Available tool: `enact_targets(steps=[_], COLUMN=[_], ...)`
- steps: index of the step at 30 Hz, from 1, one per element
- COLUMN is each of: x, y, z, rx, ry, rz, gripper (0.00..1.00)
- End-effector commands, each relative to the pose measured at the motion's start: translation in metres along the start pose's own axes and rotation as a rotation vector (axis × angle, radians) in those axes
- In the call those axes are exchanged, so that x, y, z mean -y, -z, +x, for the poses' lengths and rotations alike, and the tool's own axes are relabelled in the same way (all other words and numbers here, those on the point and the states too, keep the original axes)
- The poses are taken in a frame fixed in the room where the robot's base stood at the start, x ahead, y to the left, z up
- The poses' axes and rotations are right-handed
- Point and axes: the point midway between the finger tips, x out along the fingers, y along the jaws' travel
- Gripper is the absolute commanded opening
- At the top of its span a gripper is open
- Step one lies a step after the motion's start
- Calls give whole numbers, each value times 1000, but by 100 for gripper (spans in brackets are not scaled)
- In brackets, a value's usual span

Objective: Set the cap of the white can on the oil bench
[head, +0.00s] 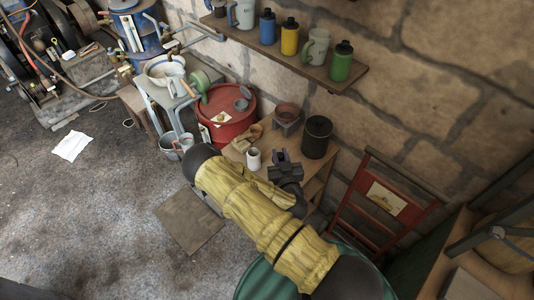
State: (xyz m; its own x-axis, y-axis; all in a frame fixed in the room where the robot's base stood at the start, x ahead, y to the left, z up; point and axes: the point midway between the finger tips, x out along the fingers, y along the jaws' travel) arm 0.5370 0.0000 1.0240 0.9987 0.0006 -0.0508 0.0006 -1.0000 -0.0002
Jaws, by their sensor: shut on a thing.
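The white can (254,159) is a small pale cylinder standing near the front edge of the wooden oil bench (269,147). Its top looks dark, as if open. My gripper (281,157) is over the bench just right of the white can and apart from it. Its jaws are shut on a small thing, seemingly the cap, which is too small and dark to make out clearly. My yellow-sleeved forearm comes in from the lower right and hides the bench's front part.
A black canister (317,137) stands close right of my gripper. A reddish pot (287,114) is behind it, and a red drum (228,121) stands left. A wall shelf (283,48) with mugs and bottles hangs above. A red folding chair (385,205) is at right.

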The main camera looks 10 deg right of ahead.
Motion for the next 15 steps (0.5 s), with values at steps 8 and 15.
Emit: enact_targets(steps=[8, 15], x=[1, 3], y=[0, -8], z=[0, 1], rx=[0, -1], ry=[3, -9], rz=[0, 1], gripper=[0, 0])
